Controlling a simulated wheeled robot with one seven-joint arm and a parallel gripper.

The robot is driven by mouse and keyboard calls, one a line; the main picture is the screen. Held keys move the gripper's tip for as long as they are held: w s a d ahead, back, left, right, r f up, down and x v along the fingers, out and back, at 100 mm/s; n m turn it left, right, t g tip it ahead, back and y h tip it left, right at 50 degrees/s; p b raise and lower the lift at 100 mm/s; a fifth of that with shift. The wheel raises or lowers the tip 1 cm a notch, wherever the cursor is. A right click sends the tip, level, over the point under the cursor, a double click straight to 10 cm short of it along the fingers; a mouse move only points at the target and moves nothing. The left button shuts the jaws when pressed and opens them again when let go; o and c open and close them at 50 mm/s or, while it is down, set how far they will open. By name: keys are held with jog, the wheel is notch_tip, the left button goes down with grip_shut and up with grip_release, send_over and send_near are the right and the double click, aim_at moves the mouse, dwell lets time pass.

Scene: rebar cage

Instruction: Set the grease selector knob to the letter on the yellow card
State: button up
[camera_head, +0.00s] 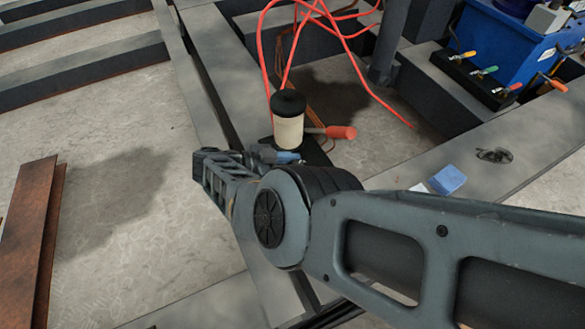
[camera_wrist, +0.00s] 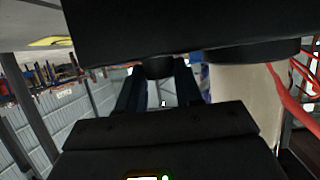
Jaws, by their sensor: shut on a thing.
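My gripper (camera_wrist: 159,88) shows in the wrist view as two dark fingers, with a dark rounded piece (camera_wrist: 159,68) between their far ends. It appears to be the selector knob, mostly hidden by the fingers and the black body above. A small white mark (camera_wrist: 164,104) shows between the fingers; I cannot read a letter. In the head view my gripper is beside the base of the grease pump, whose cream reservoir (camera_head: 289,132) has a black lid. A yellow patch (camera_wrist: 48,43) shows at upper left in the wrist view; I cannot tell whether it is the card.
A red-handled lever (camera_head: 340,132) sticks out right of the reservoir. Red hoses (camera_head: 288,45) loop behind it. A blue box with coloured valve levers (camera_head: 530,55) stands at upper right. Rusty bars (camera_head: 32,240) lie at left.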

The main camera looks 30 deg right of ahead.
dwell(0.4)
jog(key=o, duration=1)
jog(key=shift+b+v, duration=0.95)
jog(key=shift+v, duration=2.9)
jog(key=shift+w, duration=0.1)
